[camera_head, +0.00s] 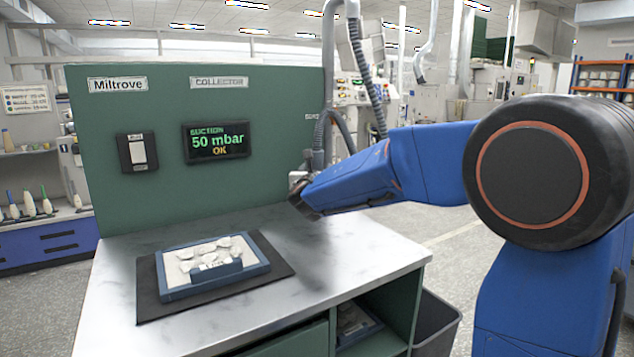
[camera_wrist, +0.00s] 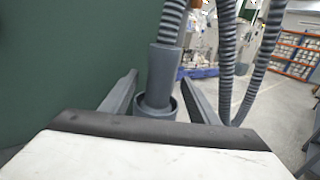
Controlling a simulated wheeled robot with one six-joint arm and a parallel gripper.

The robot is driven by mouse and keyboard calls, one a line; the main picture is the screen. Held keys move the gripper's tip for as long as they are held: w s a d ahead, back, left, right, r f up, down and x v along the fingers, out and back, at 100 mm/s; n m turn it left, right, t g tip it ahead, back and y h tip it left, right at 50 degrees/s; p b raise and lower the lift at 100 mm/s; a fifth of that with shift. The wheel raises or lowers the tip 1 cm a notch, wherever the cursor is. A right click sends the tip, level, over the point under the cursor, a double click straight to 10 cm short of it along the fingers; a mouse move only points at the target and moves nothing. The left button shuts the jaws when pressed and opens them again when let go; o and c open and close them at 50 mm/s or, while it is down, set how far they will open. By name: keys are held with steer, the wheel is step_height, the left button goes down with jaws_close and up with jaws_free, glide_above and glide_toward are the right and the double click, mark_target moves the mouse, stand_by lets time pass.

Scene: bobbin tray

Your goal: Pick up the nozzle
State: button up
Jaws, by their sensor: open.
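The nozzle (camera_wrist: 164,72) is a grey cylinder at the end of a ribbed grey hose, upright in the wrist view. Its lower end sits in a round grey cup-like collar (camera_wrist: 172,113). My gripper (camera_wrist: 162,92) is open, with one finger to the left of the nozzle and one to the right, and gaps show on both sides. In the head view my gripper (camera_head: 296,190) is at the right end of the green panel, beside the foot of the hose. The nozzle's lower part is largely hidden there by my arm.
Ribbed hoses (camera_head: 362,65) hang near my arm. A green panel (camera_head: 250,95) with a display (camera_head: 216,141) reading "50 mbar OK" stands behind the table (camera_head: 345,245). A blue-rimmed tray (camera_head: 215,284) of white pieces lies on a dark mat (camera_head: 150,300). The table's right part is clear.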

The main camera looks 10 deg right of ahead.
steer(key=x, duration=0.2)
steer(key=shift+w, duration=0.3)
steer(key=c, duration=1.2)
steer(key=shift+r, duration=0.1)
steer(key=shift+r, duration=6.5)
